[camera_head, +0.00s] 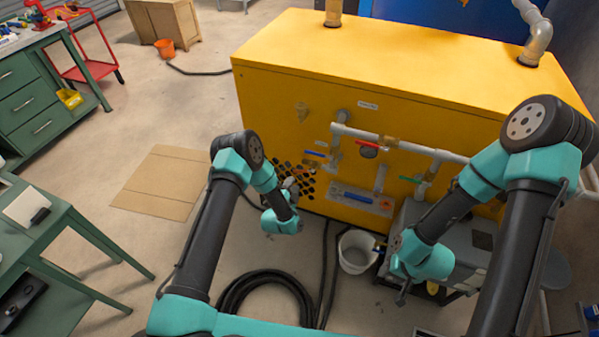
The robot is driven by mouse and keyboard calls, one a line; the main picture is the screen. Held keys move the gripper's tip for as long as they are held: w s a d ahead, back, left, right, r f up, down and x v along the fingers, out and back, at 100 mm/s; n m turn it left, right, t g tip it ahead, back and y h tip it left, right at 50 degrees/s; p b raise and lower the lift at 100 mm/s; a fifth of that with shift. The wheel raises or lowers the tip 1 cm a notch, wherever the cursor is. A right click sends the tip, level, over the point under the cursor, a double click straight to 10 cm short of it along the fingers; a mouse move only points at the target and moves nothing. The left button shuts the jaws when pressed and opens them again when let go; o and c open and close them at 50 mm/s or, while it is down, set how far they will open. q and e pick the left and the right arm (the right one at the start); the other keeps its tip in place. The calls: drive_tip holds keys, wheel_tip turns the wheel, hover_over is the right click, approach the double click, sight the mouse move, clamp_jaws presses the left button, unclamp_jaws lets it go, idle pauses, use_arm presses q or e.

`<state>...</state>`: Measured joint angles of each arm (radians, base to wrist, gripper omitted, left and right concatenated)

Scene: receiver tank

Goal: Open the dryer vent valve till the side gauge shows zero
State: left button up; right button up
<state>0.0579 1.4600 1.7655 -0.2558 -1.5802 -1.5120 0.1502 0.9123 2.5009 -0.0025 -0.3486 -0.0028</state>
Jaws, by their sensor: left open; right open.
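A yellow cabinet (290,85) carries grey piping (400,146) on its front. Levers show in blue (316,154), red (367,145) and green (411,180), with another blue handle (357,197) on a grey plate below. I cannot tell which is the dryer vent valve. A small dark round part below the red lever may be a gauge; no reading is legible. My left gripper (291,184) is small in view, near the cabinet's black vent holes, apparently empty. My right gripper (401,296) hangs low beside the grey unit, partly hidden by its wrist, apparently empty. Both are open.
A white bucket (357,251) and a coiled black hose (265,294) lie on the floor between my arms. A grey box-like unit (467,246) stands behind my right arm. Green benches (45,110) line the left. Flat cardboard (160,182) lies on open floor.

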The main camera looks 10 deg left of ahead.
sight(299, 172)
use_arm(q)
drive_tip(key=x, duration=0.8)
drive_tip(key=shift+w, duration=0.2)
clamp_jaws()
